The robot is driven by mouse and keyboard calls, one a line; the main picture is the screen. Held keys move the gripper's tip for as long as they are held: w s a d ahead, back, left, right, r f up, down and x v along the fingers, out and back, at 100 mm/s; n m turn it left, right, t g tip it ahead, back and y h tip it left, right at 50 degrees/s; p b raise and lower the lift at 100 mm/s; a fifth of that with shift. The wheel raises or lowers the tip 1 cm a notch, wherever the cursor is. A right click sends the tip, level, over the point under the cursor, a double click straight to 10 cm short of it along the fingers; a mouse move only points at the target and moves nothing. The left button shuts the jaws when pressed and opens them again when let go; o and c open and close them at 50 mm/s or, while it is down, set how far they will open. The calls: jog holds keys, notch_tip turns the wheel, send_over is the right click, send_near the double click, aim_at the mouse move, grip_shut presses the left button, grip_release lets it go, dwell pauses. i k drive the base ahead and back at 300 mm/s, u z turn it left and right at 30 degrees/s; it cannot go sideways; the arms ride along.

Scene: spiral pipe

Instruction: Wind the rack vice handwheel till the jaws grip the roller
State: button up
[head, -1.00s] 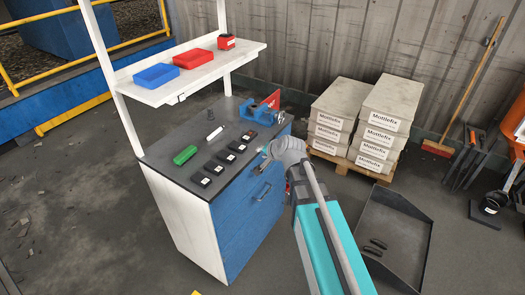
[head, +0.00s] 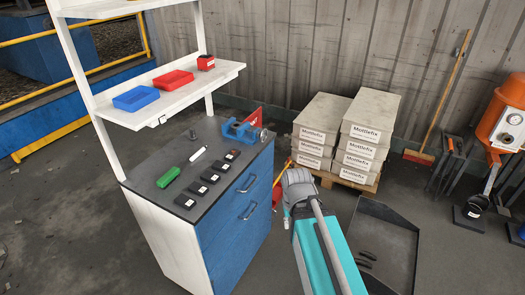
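The blue vice (head: 238,130) stands at the far right corner of the dark bench top (head: 170,205), with a greyish part at its right end. The handwheel and jaws are too small to make out clearly, and I cannot tell whether a roller sits between the jaws. A white cylinder (head: 197,154) lies loose on the bench. My arm reaches up from the bottom, right of the bench and short of the vice. Its grey joint shows, but I cannot make out the gripper fingers.
A green box (head: 168,177) and several small black blocks (head: 210,177) are on the bench. A white shelf (head: 170,95) with blue and red bins hangs above its back. Stacked Mottlefix boxes (head: 365,140) stand behind my arm. A dark tray (head: 385,240) lies right.

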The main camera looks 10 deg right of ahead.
aim_at(262, 136)
jog(key=u, duration=0.05)
jog(key=k, duration=0.65)
jog(key=z, duration=0.5)
jog(key=i, duration=0.7)
jog(key=z, duration=0.35)
jog(key=i, duration=1.2)
jog(key=u, duration=0.85)
